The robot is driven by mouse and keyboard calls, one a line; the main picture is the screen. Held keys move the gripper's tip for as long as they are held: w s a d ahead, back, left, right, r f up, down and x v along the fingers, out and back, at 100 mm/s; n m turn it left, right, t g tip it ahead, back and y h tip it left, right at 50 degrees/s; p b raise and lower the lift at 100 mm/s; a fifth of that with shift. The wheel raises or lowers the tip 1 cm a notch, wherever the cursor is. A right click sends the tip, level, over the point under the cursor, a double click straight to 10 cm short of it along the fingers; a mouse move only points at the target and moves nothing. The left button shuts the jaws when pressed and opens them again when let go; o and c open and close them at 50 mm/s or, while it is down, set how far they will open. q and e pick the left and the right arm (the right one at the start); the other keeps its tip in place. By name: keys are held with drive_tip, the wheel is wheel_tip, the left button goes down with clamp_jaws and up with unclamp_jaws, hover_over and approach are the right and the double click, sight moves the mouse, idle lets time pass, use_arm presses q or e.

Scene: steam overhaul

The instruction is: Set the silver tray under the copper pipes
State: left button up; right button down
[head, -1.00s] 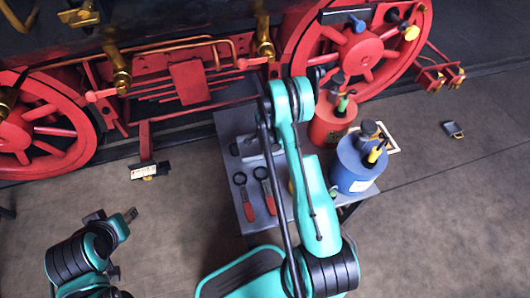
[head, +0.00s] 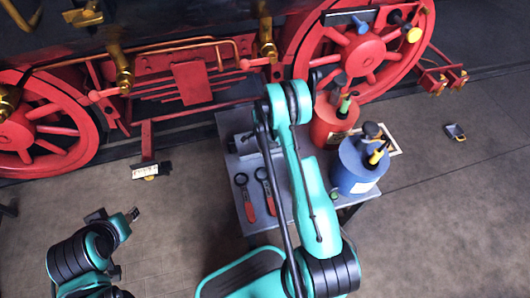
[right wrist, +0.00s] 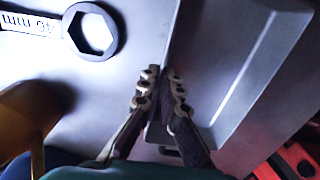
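The silver tray (right wrist: 222,62) fills the right half of the right wrist view. It is a grey metal tray with a raised wall and sloping inner side. My right gripper (right wrist: 160,74) has its two fingers close together on either side of the tray's wall, apparently clamped on it. In the head view my teal right arm reaches over the table and hides most of that spot, including the gripper. The copper pipes (head: 190,44) run along the locomotive's side, behind the table. My left gripper (head: 134,214) is at lower left, away from the tray; its finger opening is too small to judge.
The grey table (head: 232,170) holds red-handled wrenches (head: 246,200), a red can (head: 328,122) and a blue can (head: 355,168). A 46 mm wrench (right wrist: 94,30) lies beside the tray. Red wheels (head: 362,50) stand behind.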

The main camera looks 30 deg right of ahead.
hover_over(249, 148)
drive_tip(key=shift+a, duration=0.15)
idle(1.1)
idle(0.4)
drive_tip(key=c, duration=1.6)
unclamp_jaws()
drive_tip(key=shift+c, duration=0.2)
drive_tip(key=shift+r, duration=0.1)
wheel_tip(249, 148, up, 12)
